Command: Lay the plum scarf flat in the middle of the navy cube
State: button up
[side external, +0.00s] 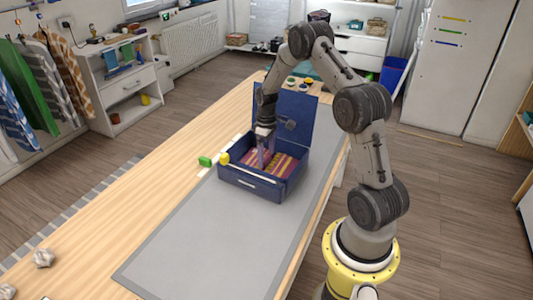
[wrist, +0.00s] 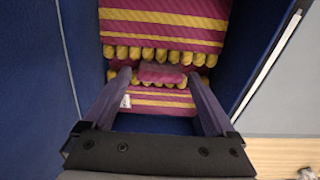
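The navy cube (side external: 250,185) is an open box on the grey mat, its lid (side external: 297,112) standing up at the back. The plum scarf (side external: 287,165), with yellow stripes, lies inside it. In the wrist view, the scarf (wrist: 165,20) shows rows of yellow tassels and a small raised plum fold. The navy walls (wrist: 28,90) rise on both sides. My gripper (side external: 265,160) reaches down into the box. In the wrist view my gripper (wrist: 160,77) has its fingers apart, one on each side of the fold, seemingly without squeezing it. The scarf's near part is partly hidden between the fingers.
The grey mat (side external: 215,235) is clear in front. Crumpled pale lumps (side external: 43,258) lie at the table's near left. Small coloured items (side external: 291,81) sit behind the lid.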

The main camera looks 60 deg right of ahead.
aim_at(266, 157)
jog(key=shift+o, duration=0.3)
notch_tip(266, 157, up, 12)
jog(key=s+a+r+t, duration=0.1)
jog(key=a+r, duration=0.8)
jog(key=s+a+r+t, duration=0.3)
jog(key=s+a+r, duration=0.4)
jog(key=s+a, duration=0.5)
jog(key=s+a+f+t, duration=0.1)
jog(key=s+a, duration=0.6)
jog(key=shift+s+t, duration=0.3)
